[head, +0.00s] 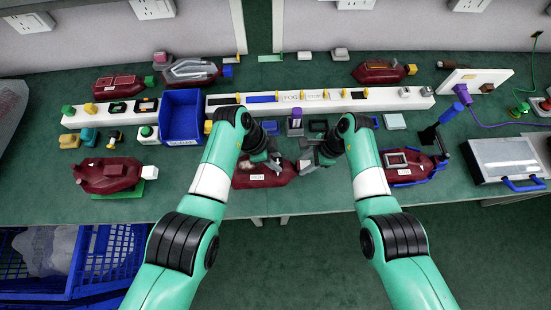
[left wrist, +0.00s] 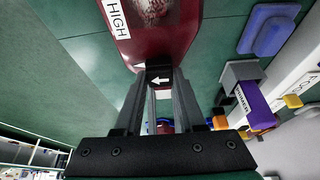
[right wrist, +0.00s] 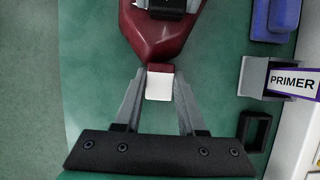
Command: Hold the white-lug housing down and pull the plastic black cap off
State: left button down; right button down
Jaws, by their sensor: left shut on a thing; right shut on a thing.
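The dark red housing (head: 255,180) with a HIGH label lies near the table's front edge, its narrow end to the right. Its body also fills the top of the left wrist view (left wrist: 150,38). My left gripper (head: 268,164) is shut on the black cap (left wrist: 159,75), which bears a white arrow, over the housing's upper side. I cannot tell whether the cap is seated or lifted. My right gripper (head: 307,161) is shut around the white lug (right wrist: 159,86) at the housing's narrow end. The lug sits against the red neck (right wrist: 160,68).
A purple PRIMER piece in a grey holder (head: 295,118) stands behind the housing. Other red housings lie to the left (head: 107,175) and right (head: 408,165). A blue bin (head: 183,118) is at the back left. Green table is clear in front of the right gripper.

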pick_arm(q)
jog(key=shift+r, duration=1.25)
jog(key=shift+r, duration=0.1)
jog(key=shift+r, duration=2.35)
pick_arm(e)
jog(key=shift+c, duration=2.1)
grip_release()
